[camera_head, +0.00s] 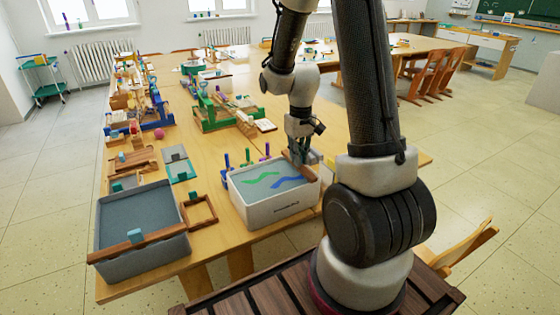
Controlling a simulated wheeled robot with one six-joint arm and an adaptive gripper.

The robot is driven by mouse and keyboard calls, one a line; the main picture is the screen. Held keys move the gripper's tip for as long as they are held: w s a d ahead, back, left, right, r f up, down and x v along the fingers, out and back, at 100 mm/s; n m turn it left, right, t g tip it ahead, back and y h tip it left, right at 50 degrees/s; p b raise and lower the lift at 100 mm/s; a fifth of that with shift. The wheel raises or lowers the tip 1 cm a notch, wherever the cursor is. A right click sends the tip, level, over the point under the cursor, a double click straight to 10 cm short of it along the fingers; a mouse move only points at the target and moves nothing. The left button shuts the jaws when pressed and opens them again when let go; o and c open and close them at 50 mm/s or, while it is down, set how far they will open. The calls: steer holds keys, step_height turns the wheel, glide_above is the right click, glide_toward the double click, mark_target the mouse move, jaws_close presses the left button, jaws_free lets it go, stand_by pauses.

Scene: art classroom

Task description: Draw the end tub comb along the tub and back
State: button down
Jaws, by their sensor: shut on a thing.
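A white tub (278,213) stands at the table's near edge, with green and blue wavy streaks on its pale grey surface. A wooden comb bar (312,178) lies across its right end, partly hidden by my arm. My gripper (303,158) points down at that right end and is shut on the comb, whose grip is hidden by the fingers. A grey tub (150,264) stands at the table's near left corner, with plain dark grey liquid. A second wooden comb (138,244) with a teal grip lies across its near end, away from my gripper.
Several upright blue, green and purple tools (246,157) stand just behind the white tub. A green-framed loom (222,115) and small wooden items stand farther back. Bare table (215,240) shows left of the white tub.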

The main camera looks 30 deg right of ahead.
steer(key=shift+d, duration=1.05)
steer(key=c, duration=1.5)
jaws_free()
steer(key=shift+d, duration=0.2)
step_height(320, 180, up, 12)
